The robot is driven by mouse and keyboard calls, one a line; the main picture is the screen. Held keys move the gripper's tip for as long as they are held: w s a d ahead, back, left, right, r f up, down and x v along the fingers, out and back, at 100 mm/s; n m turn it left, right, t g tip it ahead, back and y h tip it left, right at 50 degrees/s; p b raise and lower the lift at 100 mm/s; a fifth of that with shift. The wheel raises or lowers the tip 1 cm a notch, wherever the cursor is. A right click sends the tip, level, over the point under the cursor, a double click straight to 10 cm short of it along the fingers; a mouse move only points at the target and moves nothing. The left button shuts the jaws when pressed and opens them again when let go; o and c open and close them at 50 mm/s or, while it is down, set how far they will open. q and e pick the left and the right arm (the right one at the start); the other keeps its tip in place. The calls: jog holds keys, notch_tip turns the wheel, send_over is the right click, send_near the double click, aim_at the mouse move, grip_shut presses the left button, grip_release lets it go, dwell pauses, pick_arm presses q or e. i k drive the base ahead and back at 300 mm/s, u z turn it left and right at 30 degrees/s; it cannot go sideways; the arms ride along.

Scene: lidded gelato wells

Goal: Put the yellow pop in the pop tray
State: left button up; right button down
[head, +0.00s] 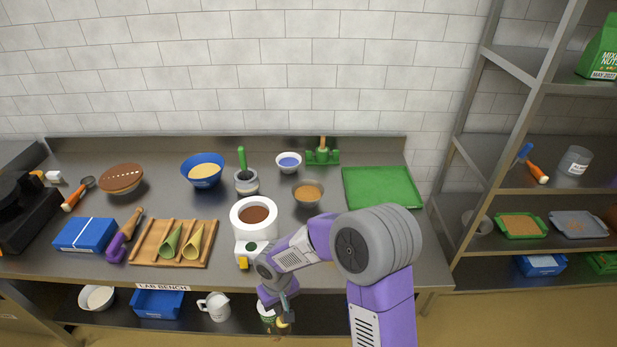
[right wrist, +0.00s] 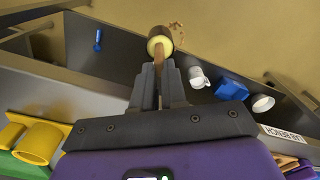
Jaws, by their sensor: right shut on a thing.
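My right gripper (right wrist: 163,85) is shut on the stick of a pop (right wrist: 160,42), which has a brown outside and a pale yellow end. In the head view, the right gripper (head: 284,300) hangs low in front of the bench's front edge, and the pop is small and partly hidden there. A small green rack (head: 323,158) with posts stands at the back of the bench and holds a stick-like piece. A flat green tray (head: 383,188) lies empty at the bench's right end. I cannot tell which is the pop tray. My left gripper is not in view.
A white machine (head: 249,245) with a brown-filled bowl stands near my right arm. Bowls (head: 308,194), a wooden cone holder (head: 172,243) and a blue box (head: 86,235) occupy the bench. A jug (head: 215,306) stands on the lower shelf. Shelving (head: 505,165) rises at right.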

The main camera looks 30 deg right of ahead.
aim_at(391, 198)
jog(key=k, duration=0.45)
jog(key=u, duration=1.4)
jog(key=i, duration=1.1)
jog(key=z, duration=3.2)
jog(key=i, duration=0.15)
jog(key=u, duration=0.25)
